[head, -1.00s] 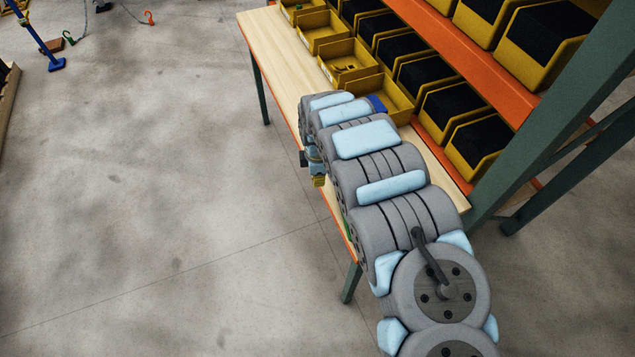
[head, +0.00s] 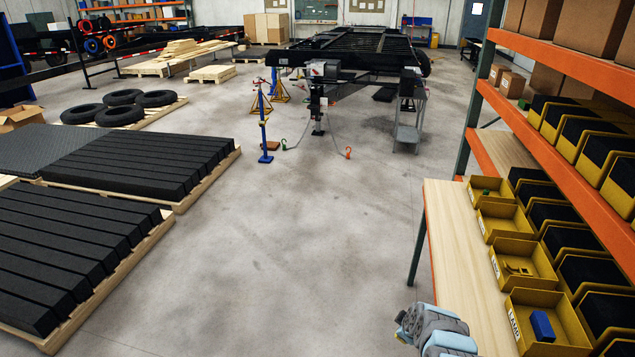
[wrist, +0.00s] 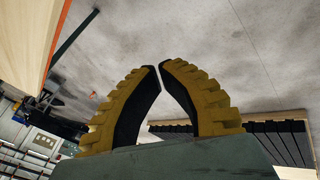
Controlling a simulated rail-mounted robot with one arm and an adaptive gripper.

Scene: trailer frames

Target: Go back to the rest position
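My gripper (wrist: 158,67) shows in the wrist view with two yellow ribbed fingers with black inner pads. The fingertips meet or nearly meet, and nothing is held between them. Bare concrete floor lies beyond the fingers. In the head view only a grey and light blue part of my arm shows at the bottom edge, beside the wooden bench (head: 452,265). The gripper itself is out of sight in that view.
Yellow bins (head: 546,315) line the bench at right, the nearest holding a blue object (head: 541,326). An orange-edged shelf (head: 560,62) rises above. Pallets of black beams (head: 120,165) stand at left. The concrete floor (head: 270,240) between is clear.

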